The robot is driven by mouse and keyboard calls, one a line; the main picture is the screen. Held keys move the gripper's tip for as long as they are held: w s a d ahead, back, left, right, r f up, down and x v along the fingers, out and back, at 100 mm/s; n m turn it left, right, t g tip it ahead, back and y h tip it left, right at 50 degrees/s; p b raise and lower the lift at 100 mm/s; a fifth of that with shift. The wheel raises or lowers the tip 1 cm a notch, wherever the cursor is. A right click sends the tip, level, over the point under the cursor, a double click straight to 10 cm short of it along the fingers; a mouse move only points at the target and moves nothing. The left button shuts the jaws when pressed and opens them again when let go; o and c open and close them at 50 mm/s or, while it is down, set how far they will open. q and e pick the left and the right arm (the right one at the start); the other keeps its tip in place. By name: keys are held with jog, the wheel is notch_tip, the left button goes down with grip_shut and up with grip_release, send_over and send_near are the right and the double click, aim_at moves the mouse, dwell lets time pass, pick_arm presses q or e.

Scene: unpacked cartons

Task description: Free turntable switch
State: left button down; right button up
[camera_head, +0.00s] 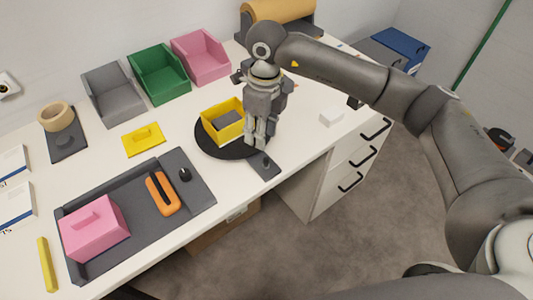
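The round black turntable (207,143) lies on the white table. An open yellow box (224,133) with something grey inside stands on it. A small dark grey plate (267,171) with a raised part lies at the turntable's front right edge; it looks like the switch. My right gripper (255,142) points down over the turntable's right side, just behind the plate. It hides part of the turntable and of the plate's rear end. Its fingers look close together, but I cannot tell whether they are shut or touch anything. My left gripper is out of view.
Grey, green and pink open bins (158,75) stand along the wall. A white block (331,117) lies right.

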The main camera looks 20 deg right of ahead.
aim_at(266, 158)
jog(key=shift+h, duration=0.3)
jog(key=f, duration=0.3)
jog(key=d+f+p, duration=0.1)
jog(key=f, duration=0.6)
jog(key=shift+w+d+f+p, duration=0.15)
jog(key=shift+d+f+p, duration=0.05)
jog(key=shift+p, duration=0.2)
grip_shut()
